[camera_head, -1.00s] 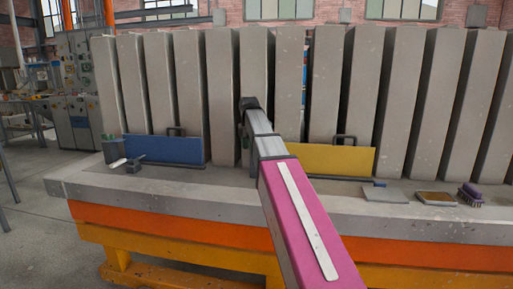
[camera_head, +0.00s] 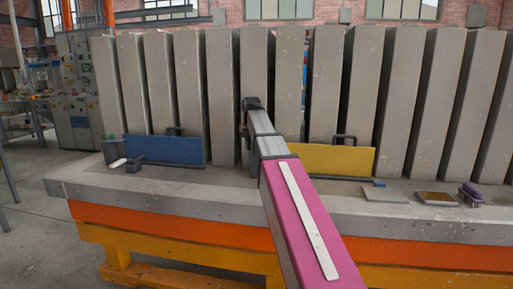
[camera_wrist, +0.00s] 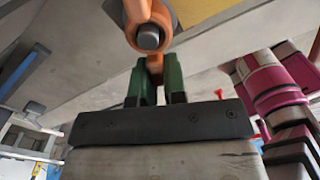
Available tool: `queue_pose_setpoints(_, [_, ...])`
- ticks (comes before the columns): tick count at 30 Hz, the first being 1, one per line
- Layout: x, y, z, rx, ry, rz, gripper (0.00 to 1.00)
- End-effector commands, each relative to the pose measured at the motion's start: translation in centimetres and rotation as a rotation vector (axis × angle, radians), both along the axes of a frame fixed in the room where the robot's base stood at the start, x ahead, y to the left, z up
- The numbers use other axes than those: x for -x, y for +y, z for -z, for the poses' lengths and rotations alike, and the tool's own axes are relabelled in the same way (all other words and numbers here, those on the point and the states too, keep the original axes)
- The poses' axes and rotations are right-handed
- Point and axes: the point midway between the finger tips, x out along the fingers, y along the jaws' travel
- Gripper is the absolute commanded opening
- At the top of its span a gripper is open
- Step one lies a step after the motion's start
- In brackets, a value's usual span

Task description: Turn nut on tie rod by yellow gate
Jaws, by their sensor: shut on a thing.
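In the wrist view an orange nut (camera_wrist: 133,10) with a rounded lobe sits around the grey end of the tie rod (camera_wrist: 148,38). My gripper (camera_wrist: 155,80) has green fingers, shut on the orange nut's lower part. The yellow gate (camera_head: 335,160) stands upright on the bench right of my arm in the head view, with a dark handle on top. In the head view my arm reaches up to the grey panels, and the gripper and nut are hidden there.
A row of upright grey panels (camera_head: 355,85) stands behind the gates. A blue gate (camera_head: 165,150) is at left. A flat grey plate (camera_head: 384,195), a shallow tray (camera_head: 437,199) and a purple brush (camera_head: 471,193) lie on the bench at right.

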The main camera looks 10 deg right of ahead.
Motion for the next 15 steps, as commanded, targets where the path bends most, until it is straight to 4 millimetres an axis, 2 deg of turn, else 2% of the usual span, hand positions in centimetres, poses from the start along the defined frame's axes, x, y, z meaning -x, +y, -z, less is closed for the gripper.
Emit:
queue_pose_setpoints(3, [0.1, -0.1, 0.0, 0.000, 0.000, -0.023, 0.00])
queue_pose_setpoints(10, [0.6, -0.8, 0.0, 0.001, -0.001, -0.229, 0.00])
queue_pose_setpoints(15, [0.7, -1.0, 0.0, 0.001, -0.001, -0.299, 0.00])
